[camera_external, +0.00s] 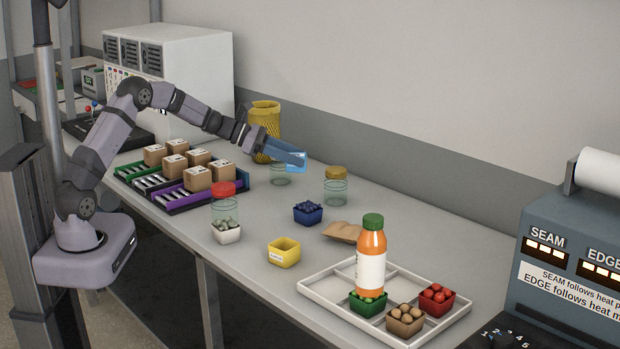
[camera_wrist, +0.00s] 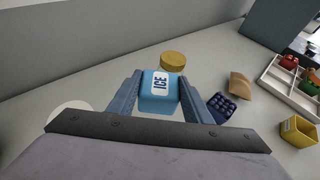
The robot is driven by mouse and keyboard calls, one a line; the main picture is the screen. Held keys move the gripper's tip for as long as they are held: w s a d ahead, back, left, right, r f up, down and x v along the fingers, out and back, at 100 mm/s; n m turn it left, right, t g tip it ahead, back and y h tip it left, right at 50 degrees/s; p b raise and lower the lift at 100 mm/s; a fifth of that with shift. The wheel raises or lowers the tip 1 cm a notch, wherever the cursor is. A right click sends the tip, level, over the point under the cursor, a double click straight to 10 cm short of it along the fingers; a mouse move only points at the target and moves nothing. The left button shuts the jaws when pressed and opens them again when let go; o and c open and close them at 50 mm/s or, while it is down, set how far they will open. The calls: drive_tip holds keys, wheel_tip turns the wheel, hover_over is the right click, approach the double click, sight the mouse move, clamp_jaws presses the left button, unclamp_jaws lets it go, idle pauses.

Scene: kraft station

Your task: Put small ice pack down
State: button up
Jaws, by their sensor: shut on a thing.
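The small ice pack (camera_wrist: 160,92) is light blue with a white label reading ICE. My gripper (camera_external: 292,158) is shut on it, with one finger on each side in the wrist view. In the external view the ice pack (camera_external: 297,163) is held in the air above the back part of the table, over a clear jar (camera_external: 281,174). Part of the pack is hidden behind the fingers there. I cannot tell exactly how high it is above the table.
A gold-lidded jar (camera_external: 336,188), a blue box of berries (camera_external: 307,213) and a brown paper bag (camera_external: 342,232) stand nearby. A yellow basket (camera_external: 264,115) is behind. A white divided tray (camera_external: 318,289) holds a bottle and boxes. Bare table (camera_external: 410,232) lies to the right.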

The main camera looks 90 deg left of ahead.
drive_tip(key=shift+f+p, duration=0.45)
drive_tip(key=shift+f, duration=3.65)
drive_tip(key=shift+f, duration=0.15)
drive_tip(key=shift+f, duration=0.1)
drive_tip(key=o, duration=1.1)
drive_tip(key=shift+r, duration=0.25)
drive_tip(key=b+v, duration=0.2)
drive_tip(key=v, duration=1)
